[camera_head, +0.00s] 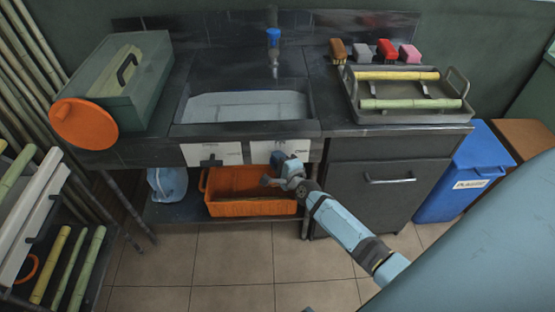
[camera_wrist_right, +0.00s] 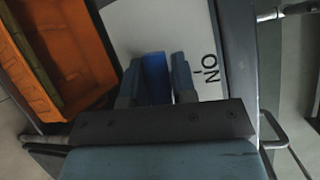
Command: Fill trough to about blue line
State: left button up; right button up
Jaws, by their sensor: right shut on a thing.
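My right gripper (camera_head: 280,168) is at the white panel on the front of the sink counter. In the wrist view the fingers (camera_wrist_right: 157,85) are shut on a blue handle (camera_wrist_right: 157,75) in front of a white label (camera_wrist_right: 130,30) with dark lettering. The trough (camera_head: 245,107) is the basin set into the counter; its inside looks pale grey, and I cannot tell the water level. A tap with a blue top (camera_head: 273,38) stands behind the trough. My left gripper is not in view.
An orange crate (camera_head: 240,208) sits on the shelf below. A green box (camera_head: 125,85) and an orange disc (camera_head: 83,123) are at the left. A metal tray (camera_head: 375,118) with cane pieces and several brushes (camera_head: 386,50) are at the right. A blue bin (camera_head: 455,185) stands beside the cabinet.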

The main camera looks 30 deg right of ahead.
jog(key=o, duration=0.9)
jog(key=s+r, duration=0.1)
jog(key=s, duration=1.2)
jog(key=shift+s+a+r+p, duration=0.15)
jog(key=shift+s+a+p, duration=0.1)
jog(key=shift+s+p, duration=0.2)
jog(key=shift+w, duration=0.1)
